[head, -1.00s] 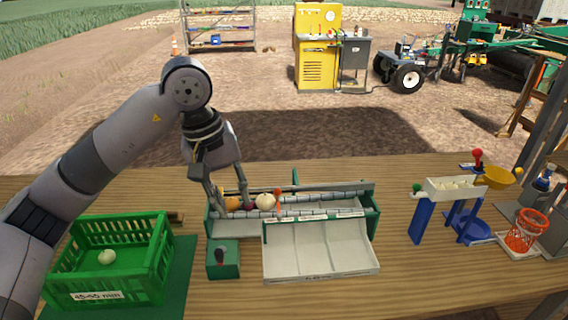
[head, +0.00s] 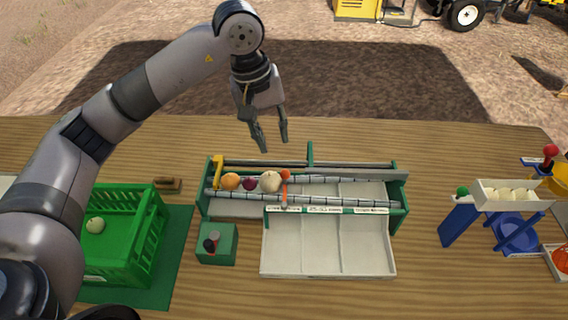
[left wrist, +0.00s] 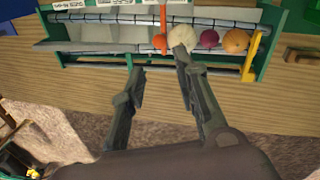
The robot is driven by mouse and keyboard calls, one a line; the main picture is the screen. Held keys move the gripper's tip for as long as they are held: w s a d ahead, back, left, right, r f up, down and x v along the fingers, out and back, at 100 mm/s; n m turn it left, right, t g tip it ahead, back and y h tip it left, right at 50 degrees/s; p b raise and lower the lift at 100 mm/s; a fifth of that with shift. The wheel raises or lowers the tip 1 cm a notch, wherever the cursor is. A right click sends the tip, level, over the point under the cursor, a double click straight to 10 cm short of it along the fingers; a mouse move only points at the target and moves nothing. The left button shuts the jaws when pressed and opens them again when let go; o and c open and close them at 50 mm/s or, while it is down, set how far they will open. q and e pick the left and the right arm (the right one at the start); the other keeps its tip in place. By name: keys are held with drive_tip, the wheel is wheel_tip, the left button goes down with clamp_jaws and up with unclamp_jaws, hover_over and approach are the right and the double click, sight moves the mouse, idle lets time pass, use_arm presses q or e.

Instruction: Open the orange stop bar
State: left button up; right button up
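The orange stop bar (head: 284,191) has a round orange knob and stands across the roller lane of the green-framed sorter (head: 402,213), just right of the white onion (head: 270,181). In the left wrist view the bar (left wrist: 162,25) shows beside the white onion (left wrist: 181,36). A dark red onion (head: 250,184) and an orange-tan onion (head: 231,181) lie further left in the lane. My left gripper (head: 273,142) is open and empty, above the table behind the sorter; it also shows in the left wrist view (left wrist: 160,64). My right gripper is not in view.
A yellow bar (head: 217,172) stands at the lane's left end. A green box with a dark lever (head: 216,251) is in front. A green crate (head: 153,240) with an onion is at left. A white tray on blue supports (head: 484,193) stands at right.

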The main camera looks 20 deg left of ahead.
sight(284, 171)
use_arm(q)
drive_tip(key=f+p, duration=0.1)
drive_tip(key=f, duration=0.2)
drive_tip(key=w+d+f+p, duration=0.1)
drive_tip(key=f, duration=0.3)
drive_tip(key=d+f, duration=0.1)
drive_tip(key=f, duration=0.3)
drive_tip(key=shift+w+p, duration=0.15)
drive_tip(key=shift+p, duration=0.25)
drive_tip(key=shift+f, duration=0.45)
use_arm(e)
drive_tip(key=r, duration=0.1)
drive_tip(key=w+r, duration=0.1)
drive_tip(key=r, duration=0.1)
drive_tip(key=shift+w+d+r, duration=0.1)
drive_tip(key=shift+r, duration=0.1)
use_arm(q)
drive_tip(key=shift+c, duration=0.7)
clamp_jaws()
drive_tip(key=shift+w, duration=0.1)
